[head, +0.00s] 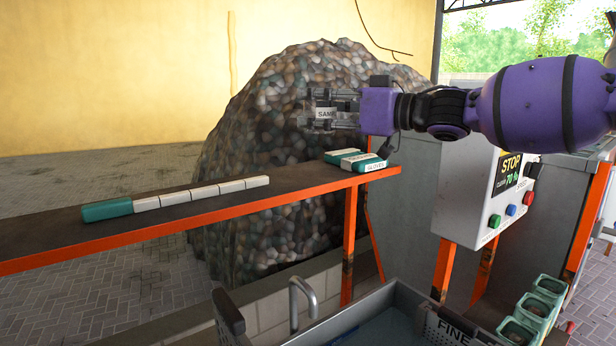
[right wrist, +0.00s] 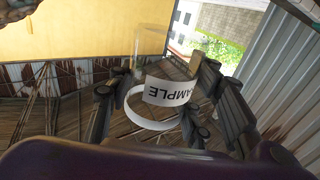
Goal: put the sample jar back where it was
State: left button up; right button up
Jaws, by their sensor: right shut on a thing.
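The sample jar (head: 325,114) is a clear jar with a white label reading "SAMPLE"; only part of it shows between the fingers in the head view. My right gripper (head: 318,108) is shut on it and holds it in the air above the right end of the shelf (head: 230,211), in front of the big heap. In the right wrist view the jar's clear body (right wrist: 150,42) and its label (right wrist: 168,91) show between the fingers (right wrist: 150,100). My left gripper is not in view.
A teal-and-white pack (head: 357,160) lies at the shelf's right end. A teal block (head: 107,210) and a row of white blocks (head: 202,193) lie farther left. A control box (head: 490,190), green cups (head: 533,310) and a grey bin marked "FINE" (head: 455,330) stand at right.

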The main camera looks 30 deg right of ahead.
aim_at(333, 132)
jog(key=f, duration=0.4)
jog(key=shift+s+d+f+b, duration=0.25)
jog(key=shift+f+b, duration=0.05)
notch_tip(333, 132, down, 4)
jog(key=shift+f+b, duration=0.1)
jog(key=shift+b, duration=0.25)
jog(key=shift+a, duration=0.15)
jog(key=shift+f, duration=0.1)
jog(key=o, duration=1.2)
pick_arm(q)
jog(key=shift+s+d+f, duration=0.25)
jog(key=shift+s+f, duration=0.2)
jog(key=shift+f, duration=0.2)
pick_arm(e)
jog(key=shift+o, duration=0.3)
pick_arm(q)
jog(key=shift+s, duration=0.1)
